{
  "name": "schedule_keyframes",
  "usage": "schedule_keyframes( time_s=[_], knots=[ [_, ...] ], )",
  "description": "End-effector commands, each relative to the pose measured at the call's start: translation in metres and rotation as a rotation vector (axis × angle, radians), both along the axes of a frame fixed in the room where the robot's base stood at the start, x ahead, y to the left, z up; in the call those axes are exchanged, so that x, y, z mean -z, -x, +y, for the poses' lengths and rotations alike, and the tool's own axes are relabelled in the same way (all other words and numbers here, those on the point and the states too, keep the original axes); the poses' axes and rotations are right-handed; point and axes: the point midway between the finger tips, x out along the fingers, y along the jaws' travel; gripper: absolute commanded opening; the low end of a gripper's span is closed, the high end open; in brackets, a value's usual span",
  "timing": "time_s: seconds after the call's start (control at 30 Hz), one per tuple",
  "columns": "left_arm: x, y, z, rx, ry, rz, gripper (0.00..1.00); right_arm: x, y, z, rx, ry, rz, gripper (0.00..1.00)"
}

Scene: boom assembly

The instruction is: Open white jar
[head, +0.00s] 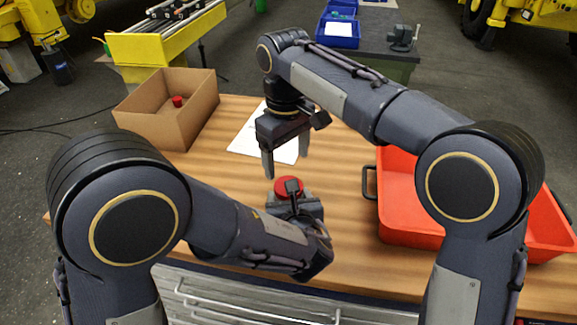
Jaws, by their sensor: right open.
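A round red lid (288,184) shows on the wooden table near the middle of the head view. The jar body below it is hidden behind my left gripper (292,192), which is low at the lid's near side. Its fingers are mostly hidden, so I cannot tell whether they grip the jar. My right gripper (285,168) points down above and slightly behind the lid. Its two fingers are spread apart and nothing is between them.
A cardboard box (190,122) with a small red object (177,101) inside stands at the back left. A white paper sheet (247,138) lies behind the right gripper. A red-orange tray (410,230) is on the right. The table (340,190) is clear between lid and tray.

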Motion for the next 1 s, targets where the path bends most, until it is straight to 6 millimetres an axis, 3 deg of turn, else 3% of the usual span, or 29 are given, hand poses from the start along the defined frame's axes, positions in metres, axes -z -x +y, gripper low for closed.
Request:
schedule_keyframes(
  time_s=[0.3,0.5,0.73,1.0],
  knots=[
    [0.0,0.0,0.0,0.0,0.0,-0.001,0.0,0.001,0.0,0.0,0.595,0.017,-0.002,0.76],
    [0.0,0.0,0.0,0.0,0.0,-0.001,0.0,-0.007,-0.001,-0.002,0.869,0.003,-0.018,0.76],
    [0.0,0.0,0.0,0.0,0.0,-0.001,0.0,-0.004,-0.002,-0.003,0.974,-0.003,-0.024,0.76],
    [0.0,0.0,0.0,0.0,0.0,-0.001,0.0,0.037,-0.002,-0.004,0.975,-0.002,-0.023,0.76]
  ],
)
